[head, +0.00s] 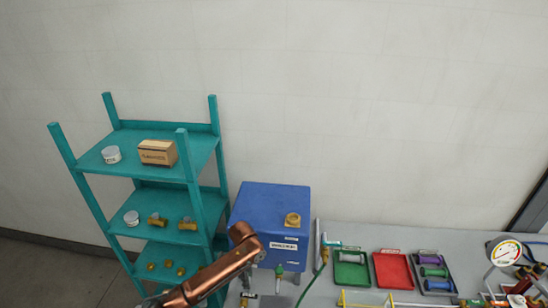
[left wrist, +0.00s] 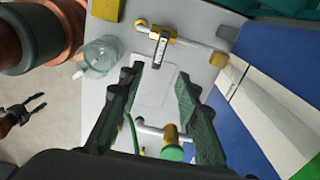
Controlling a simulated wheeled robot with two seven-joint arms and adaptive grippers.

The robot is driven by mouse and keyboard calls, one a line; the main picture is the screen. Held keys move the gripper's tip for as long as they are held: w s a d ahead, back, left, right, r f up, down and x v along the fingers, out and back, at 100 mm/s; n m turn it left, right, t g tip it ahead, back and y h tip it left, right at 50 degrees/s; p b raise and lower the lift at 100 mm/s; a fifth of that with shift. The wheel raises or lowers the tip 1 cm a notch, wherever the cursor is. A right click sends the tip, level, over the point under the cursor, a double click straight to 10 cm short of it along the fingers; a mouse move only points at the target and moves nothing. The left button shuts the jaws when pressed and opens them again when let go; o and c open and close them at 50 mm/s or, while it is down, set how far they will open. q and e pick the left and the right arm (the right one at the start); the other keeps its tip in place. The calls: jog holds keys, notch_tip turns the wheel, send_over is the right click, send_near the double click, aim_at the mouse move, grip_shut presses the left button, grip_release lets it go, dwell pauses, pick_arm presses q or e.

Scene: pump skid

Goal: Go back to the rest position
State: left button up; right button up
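My left gripper (left wrist: 158,88) is open in the left wrist view, its two dark fingers with green pads spread apart and nothing between the tips. Beyond and below it are a grey surface and a short pipe with a brass fitting and green cap (left wrist: 172,148). In the head view only my copper left arm shows clearly, coming up from the bottom edge in front of the blue tank. My right gripper (left wrist: 40,101) shows small at the left of the left wrist view, with its fingers apart and empty.
A teal shelf (head: 155,191) with fittings and a cardboard box (head: 158,152) stands at left, beside a blue tank (head: 270,208). Green, red (head: 393,269) and dark trays lie on the grey bench, with a gauge (head: 506,252) at right. A clear jar (left wrist: 100,55) is near the pipes.

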pick_arm(q)
jog(key=s+d+f+n+t+h, duration=0.1)
jog(key=s+f+n, duration=0.25)
jog(key=s, duration=0.45)
jog(key=s+f+n+t+h, duration=0.1)
jog(key=s+f+n+h, duration=0.2)
jog(key=s, duration=0.4)
jog(key=s+a+r+n+t+y, duration=0.25)
jog(key=s+a+n+y, duration=0.25)
jog(key=s+a+n, duration=1.15)
jog(key=s+a+f+m+g+b, duration=0.15)
jog(key=f+b, duration=0.25)
jog(key=f, duration=1)
jog(key=s+f+m+b, duration=0.2)
jog(key=s+f+b, duration=0.15)
jog(key=f, duration=0.95)
jog(key=s+a+f+m+g+b, duration=0.15)
jog(key=f+b, duration=0.25)
jog(key=f, duration=1)
jog(key=s+f+b, duration=0.5)
jog(key=s+f, duration=0.5)
jog(key=f, duration=0.3)
jog(key=s+f+m+b, duration=0.1)
jog(key=s+f+b, duration=0.4)
jog(key=s+f, duration=0.4)
notch_tip(320, 180, down, 6)
jog(key=shift+s+d+r+h, duration=0.25)
jog(key=shift+s+d+h, duration=0.05)
jog(key=shift+s+h, duration=0.1)
